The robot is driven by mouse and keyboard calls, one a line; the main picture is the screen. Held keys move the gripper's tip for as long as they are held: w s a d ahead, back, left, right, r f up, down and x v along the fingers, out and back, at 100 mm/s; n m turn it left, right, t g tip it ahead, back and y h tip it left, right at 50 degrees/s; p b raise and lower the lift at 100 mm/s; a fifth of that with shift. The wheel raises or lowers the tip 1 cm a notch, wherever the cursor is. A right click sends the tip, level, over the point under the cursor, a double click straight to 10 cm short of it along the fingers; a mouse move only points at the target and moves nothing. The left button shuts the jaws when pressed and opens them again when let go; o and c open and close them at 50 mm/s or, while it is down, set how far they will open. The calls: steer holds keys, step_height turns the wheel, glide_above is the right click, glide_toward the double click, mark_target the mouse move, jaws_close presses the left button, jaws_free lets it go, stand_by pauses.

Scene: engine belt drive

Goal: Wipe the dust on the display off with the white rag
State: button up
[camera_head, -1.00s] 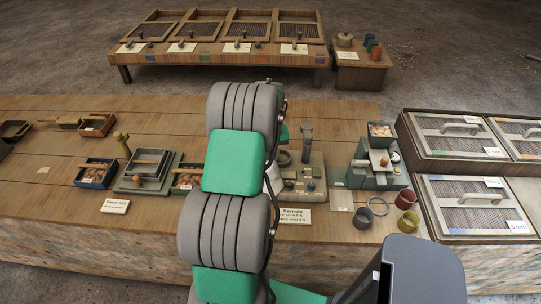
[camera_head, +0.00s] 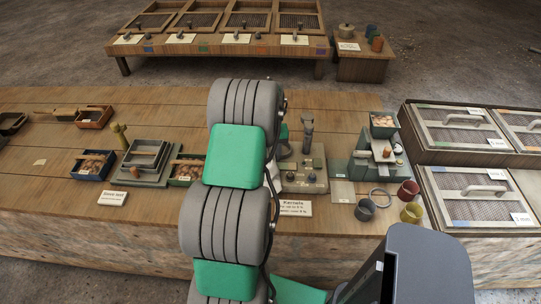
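My arm (camera_head: 232,157) rises through the middle of the head view and hides part of the workbench (camera_head: 60,200). My gripper is not visible; the arm's far end is hidden behind its own links. I cannot make out the white rag. I cannot pick out the display or its dust with certainty. A grey-beige device (camera_head: 304,181) with knobs and an upright dark handle stands just right of the arm. A white card reading "Kernels" (camera_head: 294,208) is in front of it.
A green-grey machine (camera_head: 372,162), cups (camera_head: 407,192) and a ring (camera_head: 379,198) are right. Mesh-covered trays (camera_head: 478,197) fill the right end. Bare wood shows at front left.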

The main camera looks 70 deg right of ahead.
steer(key=o, duration=0.7)
steer(key=shift+f+b, duration=0.9)
steer(key=shift+f, duration=0.35)
steer(key=shift+c, duration=0.5)
jaws_close()
steer(key=shift+r, duration=0.1)
